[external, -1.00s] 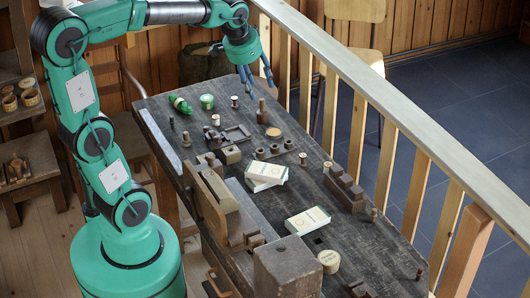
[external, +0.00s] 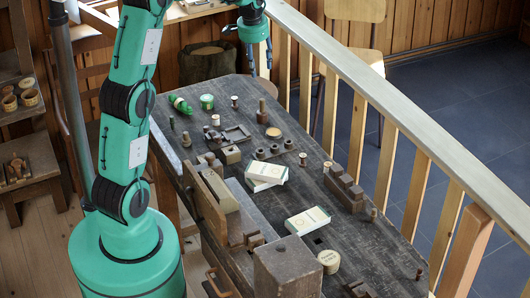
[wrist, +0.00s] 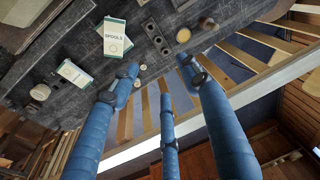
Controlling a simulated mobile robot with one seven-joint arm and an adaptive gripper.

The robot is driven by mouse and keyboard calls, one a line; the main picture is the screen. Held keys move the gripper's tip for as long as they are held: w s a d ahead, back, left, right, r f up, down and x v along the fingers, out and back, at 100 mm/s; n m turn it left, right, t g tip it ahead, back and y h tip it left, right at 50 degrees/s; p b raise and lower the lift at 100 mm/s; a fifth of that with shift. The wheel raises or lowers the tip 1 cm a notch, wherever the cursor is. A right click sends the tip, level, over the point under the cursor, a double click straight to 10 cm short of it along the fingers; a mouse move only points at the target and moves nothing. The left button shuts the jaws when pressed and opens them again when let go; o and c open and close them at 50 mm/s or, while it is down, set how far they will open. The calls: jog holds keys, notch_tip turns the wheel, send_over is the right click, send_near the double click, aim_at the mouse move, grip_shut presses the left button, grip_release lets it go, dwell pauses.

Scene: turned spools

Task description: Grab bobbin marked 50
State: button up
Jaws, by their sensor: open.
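Several small spools stand on the dark workbench (external: 345,250), among them one at the back (external: 234,101), one in the middle (external: 303,158) and one at the right edge (external: 373,213). Their markings are too small to read, so I cannot tell which is marked 50. My gripper (external: 259,62) is open and empty, above and beyond the bench's back end. In the wrist view its blue fingers (wrist: 160,76) are spread with nothing between them. Small round pieces show near the bench edge there, partly beside a finger.
White boxes (external: 267,172) and (external: 307,220) lie on the bench; one reads "SPOOLS" in the wrist view (wrist: 103,38). A green bottle (external: 180,104), a green tin (external: 207,102) and wooden blocks (external: 343,187) stand around. A wooden railing (external: 400,130) runs along the right side.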

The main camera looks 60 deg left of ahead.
jog(key=a+f+p, duration=0.1)
jog(key=a+f, duration=1)
jog(key=a, duration=0.4)
jog(key=n+g+h+p, duration=0.1)
jog(key=g, duration=0.1)
send_over(217, 118)
notch_tip(217, 118, down, 14)
jog(key=shift+w+a+r, duration=0.15)
jog(key=shift+w+a, duration=0.1)
jog(key=shift+f, duration=4.3)
jog(key=shift+s+d+f, duration=0.1)
jog(key=shift+d+f, duration=0.05)
jog(key=shift+f, duration=2.45)
jog(key=shift+c, duration=0.3)
jog(key=c, duration=0.9)
